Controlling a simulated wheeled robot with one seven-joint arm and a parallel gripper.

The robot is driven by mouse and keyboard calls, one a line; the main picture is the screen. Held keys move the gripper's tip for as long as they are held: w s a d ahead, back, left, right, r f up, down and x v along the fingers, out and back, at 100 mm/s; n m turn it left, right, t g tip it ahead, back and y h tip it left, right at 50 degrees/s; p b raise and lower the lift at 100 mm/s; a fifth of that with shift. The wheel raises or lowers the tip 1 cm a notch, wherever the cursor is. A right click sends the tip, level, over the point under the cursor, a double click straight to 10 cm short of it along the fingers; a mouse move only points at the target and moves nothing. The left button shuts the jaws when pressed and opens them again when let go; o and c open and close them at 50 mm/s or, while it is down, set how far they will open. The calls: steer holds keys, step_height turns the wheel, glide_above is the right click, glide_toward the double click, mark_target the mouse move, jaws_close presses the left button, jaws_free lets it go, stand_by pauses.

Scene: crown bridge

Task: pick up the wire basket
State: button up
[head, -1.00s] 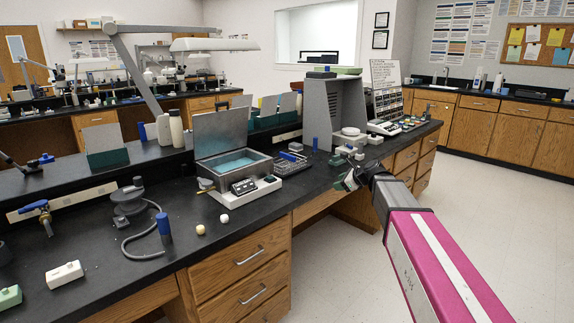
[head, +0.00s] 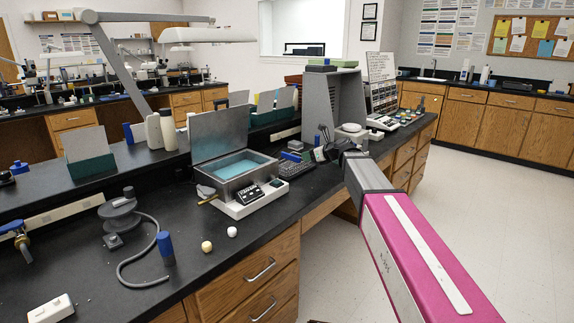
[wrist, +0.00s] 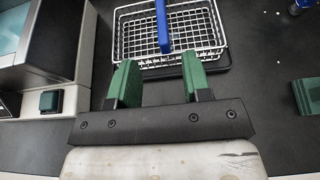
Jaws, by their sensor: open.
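The wire basket (wrist: 186,42) is a white wire mesh tray with a blue handle (wrist: 162,28) across its middle. It lies on the black bench at the top of the wrist view. In the head view the basket (head: 297,170) looks small and dark, just right of the water bath, partly hidden by my gripper. My gripper (wrist: 157,66) has two green fingers, spread apart with nothing between them. The fingertips are close to the basket's near edge, with the handle beyond the gap. In the head view my gripper (head: 318,152) is over the bench beside the basket.
A water bath (head: 236,175) with a raised lid stands left of the basket. A grey cabinet (head: 331,105) stands behind it. A green block (wrist: 307,97) lies to the right in the wrist view. The floor right of the bench is clear.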

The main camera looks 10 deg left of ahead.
mark_target(295, 156)
steer(key=x, duration=1)
steer(key=shift+w+d+r, duration=0.1)
steer(key=shift+w, duration=0.1)
jaws_close()
